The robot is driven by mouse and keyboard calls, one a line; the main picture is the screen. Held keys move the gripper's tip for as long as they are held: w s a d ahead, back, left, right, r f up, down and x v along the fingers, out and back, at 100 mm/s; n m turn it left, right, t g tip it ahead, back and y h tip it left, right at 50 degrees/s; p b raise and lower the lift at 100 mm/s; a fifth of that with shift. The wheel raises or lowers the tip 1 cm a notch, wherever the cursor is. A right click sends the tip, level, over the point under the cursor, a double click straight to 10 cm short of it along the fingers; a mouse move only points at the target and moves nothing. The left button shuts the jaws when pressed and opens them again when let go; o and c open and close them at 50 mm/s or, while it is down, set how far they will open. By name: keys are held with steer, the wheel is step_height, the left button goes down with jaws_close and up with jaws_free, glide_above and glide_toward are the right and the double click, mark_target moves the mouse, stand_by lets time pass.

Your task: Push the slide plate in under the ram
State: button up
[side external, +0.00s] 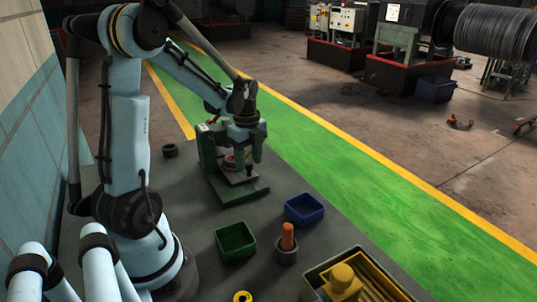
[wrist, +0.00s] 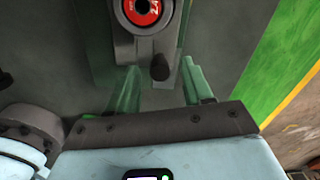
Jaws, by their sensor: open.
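The green press (side external: 208,150) stands on the grey bench, and my gripper (side external: 248,158) hangs over its front. The slide plate (side external: 238,178) shows as a pale grey piece on the press base, with a red-faced round part (side external: 229,162) at it. In the wrist view, the red face (wrist: 142,11) sits in a grey round holder at the top edge. A dark knob (wrist: 160,68) is below it, between the green fingers of my gripper (wrist: 160,72). The fingers are apart, with a gap either side of the knob. The ram is hidden behind my arm.
A green bin (side external: 235,242), a blue bin (side external: 304,210) and a dark cup with an orange handle (side external: 288,238) stand on the bench nearer the camera. A yellow-filled crate (side external: 360,280) is at the front. A dark ring (side external: 170,150) lies left of the press.

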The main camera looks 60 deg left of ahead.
steer(key=shift+f, duration=0.1)
jaws_close()
stand_by(0.3)
steer(key=shift+a, duration=2.45)
jaws_free()
steer(key=shift+d, duration=0.1)
step_height(320, 180, up, 12)
